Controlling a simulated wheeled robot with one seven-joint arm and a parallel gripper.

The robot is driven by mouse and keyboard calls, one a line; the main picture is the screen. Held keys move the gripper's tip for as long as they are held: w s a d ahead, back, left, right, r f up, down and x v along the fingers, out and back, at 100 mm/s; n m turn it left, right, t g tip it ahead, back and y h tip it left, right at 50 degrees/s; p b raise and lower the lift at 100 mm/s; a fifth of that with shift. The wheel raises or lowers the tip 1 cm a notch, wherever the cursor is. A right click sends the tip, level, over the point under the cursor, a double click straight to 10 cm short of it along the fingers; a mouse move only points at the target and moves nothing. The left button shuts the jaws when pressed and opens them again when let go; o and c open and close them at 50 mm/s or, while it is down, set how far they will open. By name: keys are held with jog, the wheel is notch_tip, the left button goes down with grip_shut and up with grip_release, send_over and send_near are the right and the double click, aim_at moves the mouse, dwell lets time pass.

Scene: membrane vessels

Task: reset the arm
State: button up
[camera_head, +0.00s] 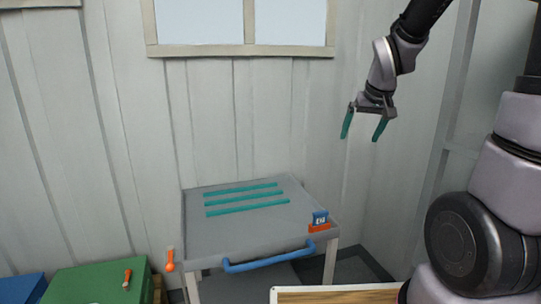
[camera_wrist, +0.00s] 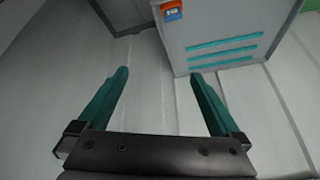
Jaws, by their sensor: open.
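My gripper (camera_head: 363,124) hangs in the air at the upper right of the head view, in front of the wall and above and to the right of a grey table. Its two teal fingers are spread apart with nothing between them. In the wrist view my gripper (camera_wrist: 160,90) also shows open and empty, with pale wall behind the fingers. The arm comes down from the top right, bent at the wrist.
The grey table (camera_head: 225,222) has teal strips, a blue handle (camera_head: 268,258) and a small blue item in an orange holder (camera_head: 319,222). A green box (camera_head: 95,284) and a blue box (camera_head: 22,288) stand lower left. A wood-topped surface (camera_head: 335,296) is at the bottom. A window is above.

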jog(key=s+r+m, duration=0.1)
jog(key=s+r, duration=0.4)
jog(key=s, duration=0.3)
jog(key=s+r+m+t+y, duration=0.1)
jog(key=s+r+m, duration=0.1)
jog(key=s+r, duration=0.4)
jog(key=s, duration=0.3)
jog(key=shift+a+r+t, duration=0.2)
jog(key=shift+r+t, duration=0.05)
jog(key=shift+t, duration=0.05)
